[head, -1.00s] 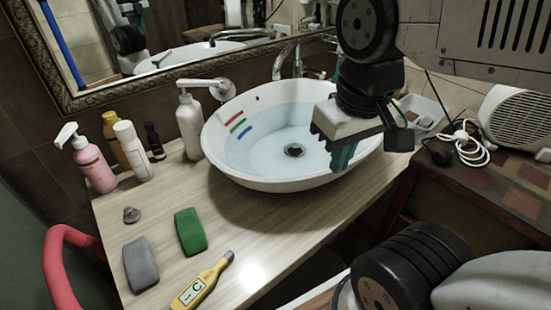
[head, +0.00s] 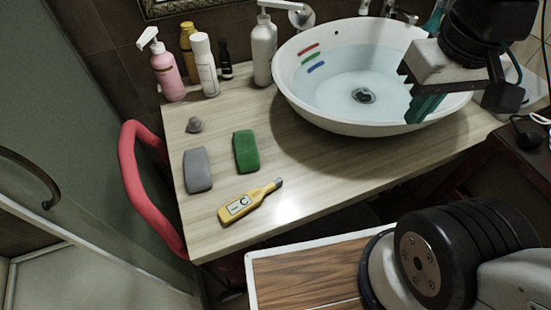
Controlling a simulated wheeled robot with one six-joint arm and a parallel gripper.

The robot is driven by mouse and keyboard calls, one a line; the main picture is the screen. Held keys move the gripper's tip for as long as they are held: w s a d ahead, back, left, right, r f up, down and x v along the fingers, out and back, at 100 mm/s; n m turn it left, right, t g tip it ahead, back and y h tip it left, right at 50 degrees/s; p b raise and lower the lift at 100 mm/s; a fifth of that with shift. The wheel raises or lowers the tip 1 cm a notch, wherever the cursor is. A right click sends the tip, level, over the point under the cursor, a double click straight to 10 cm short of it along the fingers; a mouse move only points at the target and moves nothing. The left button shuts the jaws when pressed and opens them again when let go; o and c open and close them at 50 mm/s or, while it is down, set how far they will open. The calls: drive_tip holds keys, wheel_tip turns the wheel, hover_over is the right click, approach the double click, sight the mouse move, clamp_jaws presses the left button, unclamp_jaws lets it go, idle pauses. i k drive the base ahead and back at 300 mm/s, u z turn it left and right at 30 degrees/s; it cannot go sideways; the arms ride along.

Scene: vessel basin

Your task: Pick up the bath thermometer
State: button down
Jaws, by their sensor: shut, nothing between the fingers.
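The bath thermometer (head: 249,202) is yellow with a white label and a grey tip. It lies flat near the front edge of the wooden counter (head: 335,175), its tip pointing up and to the right. My gripper (head: 425,105) hangs over the right side of the basin, with its green fingers pointing down. It is shut and empty, well to the right of and above the thermometer. The two are far apart.
A green sponge (head: 246,151), a grey block (head: 198,170) and a small grey stone (head: 194,125) lie behind the thermometer. The white basin (head: 300,98) holds water. Several bottles, including a pink pump bottle (head: 167,75), stand at the back left. A red rail (head: 135,190) curves beside the counter's left edge.

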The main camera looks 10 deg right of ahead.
sight(230, 212)
drive_tip(key=u, duration=0.75)
drive_tip(key=k, duration=0.5)
drive_tip(key=u, duration=1.3)
